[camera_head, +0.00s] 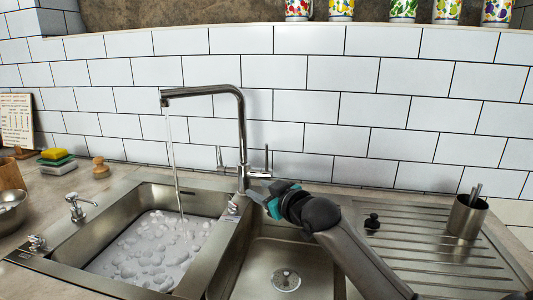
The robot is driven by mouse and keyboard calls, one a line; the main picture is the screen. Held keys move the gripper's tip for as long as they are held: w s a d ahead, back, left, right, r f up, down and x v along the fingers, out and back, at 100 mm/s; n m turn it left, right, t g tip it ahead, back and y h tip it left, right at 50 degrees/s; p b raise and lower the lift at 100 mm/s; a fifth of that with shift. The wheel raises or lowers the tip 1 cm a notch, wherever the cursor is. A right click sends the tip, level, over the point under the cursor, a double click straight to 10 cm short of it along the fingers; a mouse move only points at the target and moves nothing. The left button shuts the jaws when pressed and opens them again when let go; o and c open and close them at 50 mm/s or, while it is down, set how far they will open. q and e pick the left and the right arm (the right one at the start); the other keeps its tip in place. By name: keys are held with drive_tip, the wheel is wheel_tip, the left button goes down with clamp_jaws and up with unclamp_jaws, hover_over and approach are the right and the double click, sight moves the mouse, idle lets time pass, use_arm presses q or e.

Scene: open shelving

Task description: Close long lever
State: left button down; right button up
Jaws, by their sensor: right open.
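A chrome faucet (241,135) with a tall square-bent spout stands behind the double sink, and water (174,150) runs from its spout into the left basin. A thin upright lever (267,157) rises from the right side of the faucet body. A second, fainter upright rod (220,156) shows on the left of the body; I cannot tell whether it is another lever. My right gripper (256,194) is open in front of the faucet base, just below the right lever and apart from it as far as I can see. My left gripper is out of view.
The left basin (75,245) holds foamy water; the right basin has a drain (286,280). A metal cup (467,216) and a black stopper (373,221) stand on the drainboard (430,250). A soap pump (77,208) and sponges (55,155) are at left. The tiled wall (300,110) is close behind.

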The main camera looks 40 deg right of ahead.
drive_tip(key=n, duration=0.4)
drive_tip(key=n+g+h+b, duration=0.1)
drive_tip(key=n+h+b, duration=0.3)
drive_tip(key=n+h, duration=1.2)
approach(266, 150)
drive_tip(key=w+d+r+n+y+b, duration=0.1)
drive_tip(key=d+n+y, duration=0.1)
drive_tip(key=w+d+r+n+y+b, duration=0.1)
drive_tip(key=w+d+n+y, duration=0.1)
drive_tip(key=w+d+r+n+y+b, duration=0.1)
drive_tip(key=d+n+y+b, duration=0.1)
drive_tip(key=shift+w+d+r, duration=0.3)
drive_tip(key=shift+w+r, duration=0.1)
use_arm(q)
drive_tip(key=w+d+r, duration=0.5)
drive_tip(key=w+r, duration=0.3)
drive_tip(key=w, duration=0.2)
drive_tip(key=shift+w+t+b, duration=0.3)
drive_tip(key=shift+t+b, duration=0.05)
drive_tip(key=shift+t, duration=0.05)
use_arm(e)
drive_tip(key=shift+x, duration=0.85)
